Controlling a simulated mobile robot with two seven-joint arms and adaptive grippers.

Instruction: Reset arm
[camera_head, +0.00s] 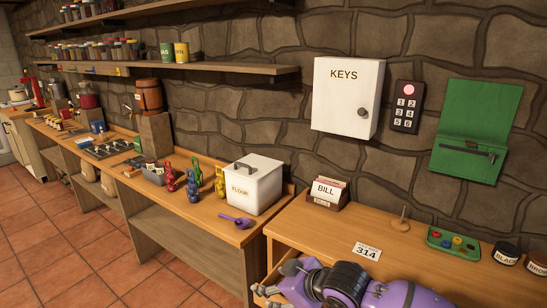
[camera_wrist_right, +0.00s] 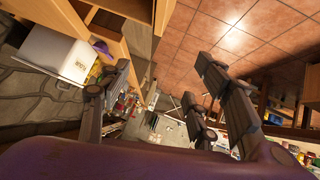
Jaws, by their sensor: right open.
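My right arm, purple and dark grey, comes in at the bottom right of the head view. Its right gripper (camera_head: 274,282) is by the front edge of the wooden desk (camera_head: 330,228), near what looks like an open drawer (camera_head: 275,252). In the wrist view the dark fingers of this gripper (camera_wrist_right: 160,88) are spread wide. I see nothing held between them, only floor and distant shelving beyond. My left gripper is in neither view.
On the desk are a BILLS box (camera_head: 325,196), a 314 card (camera_head: 367,251), a spike (camera_head: 401,222), a green tray (camera_head: 436,233) and jars (camera_head: 506,253). The KEYS cabinet (camera_head: 340,100) and keypad (camera_head: 404,105) hang above. A flour bin (camera_head: 252,188) stands left. Tiled floor (camera_head: 60,250) is clear.

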